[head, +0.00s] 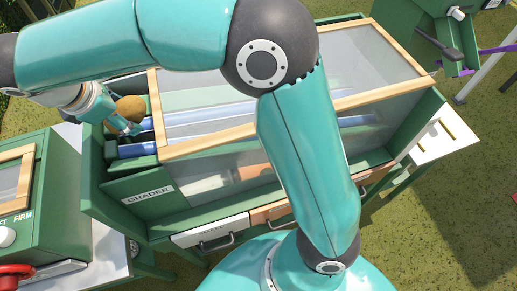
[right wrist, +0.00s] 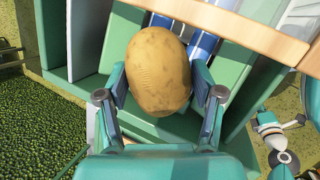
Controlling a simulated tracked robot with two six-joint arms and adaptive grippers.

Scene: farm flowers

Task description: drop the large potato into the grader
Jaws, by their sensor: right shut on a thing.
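The large potato (right wrist: 158,72) is brown and oval, held between the fingers of my right gripper (right wrist: 160,88). In the head view the potato (head: 129,113) shows at the left end of the green grader (head: 138,217), with my right gripper (head: 108,112) shut on it. The potato appears over the grader's open left end, above the blue rollers (head: 140,150). I cannot tell whether it touches them. In the right wrist view the blue rollers (right wrist: 203,45) run behind the potato. My left gripper is not in view.
A wood-framed clear cover (head: 240,95) lies over most of the grader. Drawers with handles (head: 215,240) are along its front. A green machine marked FIRM (head: 25,200) stands at the left. A white side shelf (head: 440,140) is at the right end.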

